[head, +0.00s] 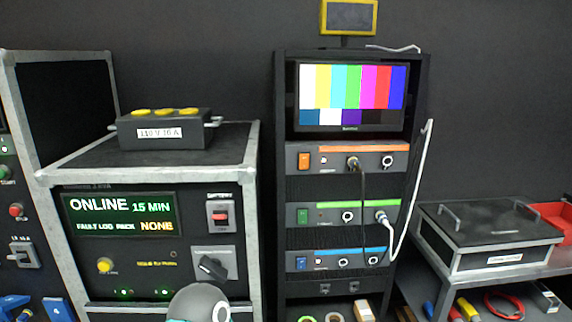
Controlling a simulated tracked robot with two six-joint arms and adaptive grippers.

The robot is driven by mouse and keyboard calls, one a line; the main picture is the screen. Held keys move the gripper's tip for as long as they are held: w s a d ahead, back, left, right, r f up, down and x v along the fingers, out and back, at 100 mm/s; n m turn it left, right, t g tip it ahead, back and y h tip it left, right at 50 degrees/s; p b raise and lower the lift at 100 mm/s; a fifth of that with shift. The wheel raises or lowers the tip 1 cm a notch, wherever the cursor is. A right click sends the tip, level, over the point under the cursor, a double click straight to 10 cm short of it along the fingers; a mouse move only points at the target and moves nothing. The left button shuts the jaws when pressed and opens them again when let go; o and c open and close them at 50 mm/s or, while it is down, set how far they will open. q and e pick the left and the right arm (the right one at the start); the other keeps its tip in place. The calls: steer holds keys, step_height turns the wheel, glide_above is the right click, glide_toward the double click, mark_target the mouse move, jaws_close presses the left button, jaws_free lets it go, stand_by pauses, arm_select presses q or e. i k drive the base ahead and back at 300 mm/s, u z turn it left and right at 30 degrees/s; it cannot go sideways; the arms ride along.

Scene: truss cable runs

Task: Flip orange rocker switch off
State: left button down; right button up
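The orange rocker switch (304,161) is at the left end of the rack unit with the orange stripe (350,148), below the colour-bar monitor. It is too small to tell which way it is tipped. A black cable plugs into a socket (352,162) to the right of the switch on the same unit and hangs down. Nothing covers the switch.
Below are a green-striped unit with a green rocker (303,215) and a blue-striped unit with a blue rocker (301,264). A white cable (414,190) loops along the right side. A silver-edged cabinet (252,200) stands left; a black case (488,238) sits right.

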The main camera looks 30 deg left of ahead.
mark_target(304, 160)
steer(key=u, duration=0.1)
steer(key=i, duration=1)
steer(key=z, duration=0.1)
